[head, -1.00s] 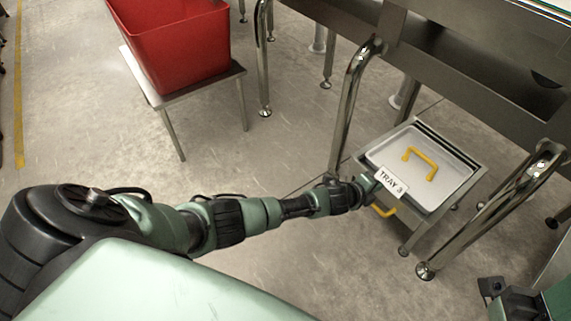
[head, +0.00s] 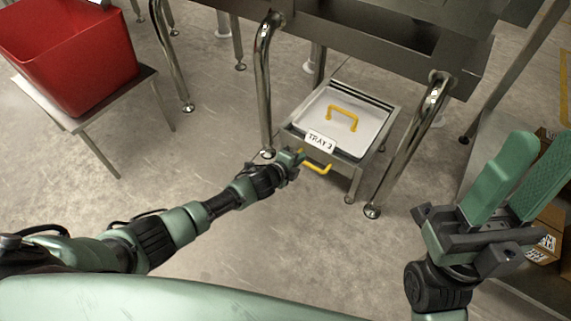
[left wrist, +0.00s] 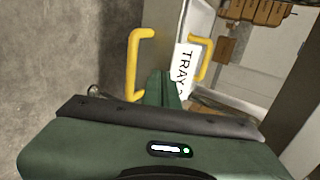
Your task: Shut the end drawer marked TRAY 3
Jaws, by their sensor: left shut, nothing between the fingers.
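The TRAY 3 drawer (head: 345,108) sits low in a steel stand under the machine, its pale top facing up with a yellow handle (head: 343,116). Its white label (head: 320,141) is on the front edge, above a yellow front handle (head: 317,168). How far the drawer stands out is hard to tell. My left gripper (head: 299,156) is shut and empty at the drawer front, just left of the front handle. In the left wrist view its fingers (left wrist: 164,86) point between the front handle (left wrist: 134,62) and the label (left wrist: 184,70); contact is unclear. My right gripper (head: 532,150) is open and empty.
Steel legs (head: 262,85) stand left and right of the drawer stand. A red bin (head: 70,60) sits on a small table (head: 95,115) at the left. Cardboard boxes (head: 545,235) lie at the right behind my right gripper. The floor before the drawer is clear.

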